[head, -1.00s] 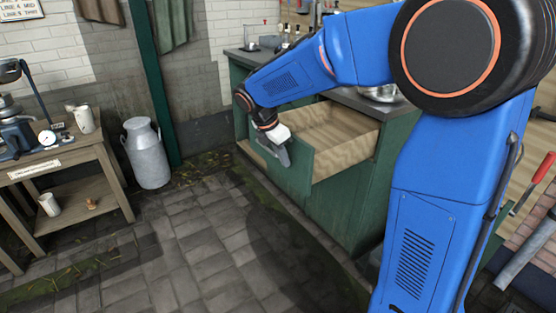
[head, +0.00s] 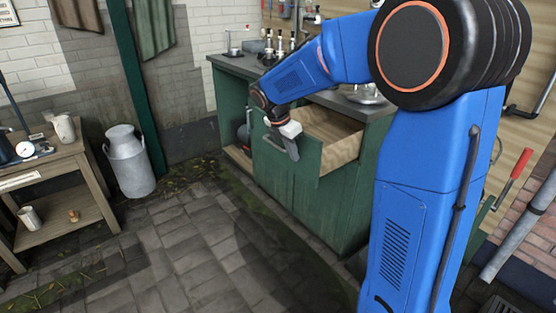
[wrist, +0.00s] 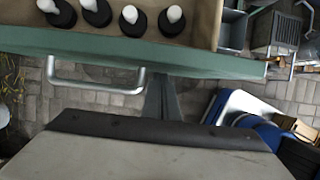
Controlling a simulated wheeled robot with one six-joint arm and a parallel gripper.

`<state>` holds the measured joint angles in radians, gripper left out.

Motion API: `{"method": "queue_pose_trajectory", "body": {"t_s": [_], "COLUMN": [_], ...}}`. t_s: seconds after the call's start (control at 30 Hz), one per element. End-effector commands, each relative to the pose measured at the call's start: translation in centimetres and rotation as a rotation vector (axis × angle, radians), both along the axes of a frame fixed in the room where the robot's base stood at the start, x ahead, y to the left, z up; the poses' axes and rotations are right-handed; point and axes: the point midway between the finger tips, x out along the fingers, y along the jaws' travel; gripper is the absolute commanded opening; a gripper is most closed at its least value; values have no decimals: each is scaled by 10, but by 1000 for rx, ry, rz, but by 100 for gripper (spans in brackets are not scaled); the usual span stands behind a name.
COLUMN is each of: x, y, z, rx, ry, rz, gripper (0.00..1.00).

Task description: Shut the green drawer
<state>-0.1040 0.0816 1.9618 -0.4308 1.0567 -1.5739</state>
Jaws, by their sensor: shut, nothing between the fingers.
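The green drawer (head: 300,154) is partly open in the green cabinet, its pale wooden inside (head: 340,135) showing behind the front. Its front's top edge crosses the wrist view (wrist: 200,63), with a metal bar handle (wrist: 97,86) on the left. My gripper (head: 293,152) is shut and empty, fingers pointing down at the outer face of the drawer front. In the wrist view its dark fingers (wrist: 162,100) are right of the handle, not around it, and appear to meet the front. Several dark bottles with white tops (wrist: 95,12) stand inside the drawer.
The green cabinet (head: 347,205) has a dark worktop with bottles (head: 270,50) and a metal bowl (head: 363,95). A milk churn (head: 130,162) and wooden bench (head: 60,165) stand left. The paved floor (head: 190,240) before the cabinet is clear.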

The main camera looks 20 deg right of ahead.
Motion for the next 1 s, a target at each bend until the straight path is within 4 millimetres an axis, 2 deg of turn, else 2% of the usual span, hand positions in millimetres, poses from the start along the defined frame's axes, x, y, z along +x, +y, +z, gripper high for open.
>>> {"method": "queue_pose_trajectory", "body": {"t_s": [0.03, 0.1, 0.6, 0.8, 1.0], "x": [4, 11, 52, 65, 73], "y": [-16, -34, -164, -202, -225], "z": [0, -1, -1, 0, 0], "rx": [0, 0, 0, 0, 0], "ry": [1, 1, 0, 0, 0], "rz": [-7, -7, -4, -3, -1], "gripper": [0, 0, 0, 0, 0]}}
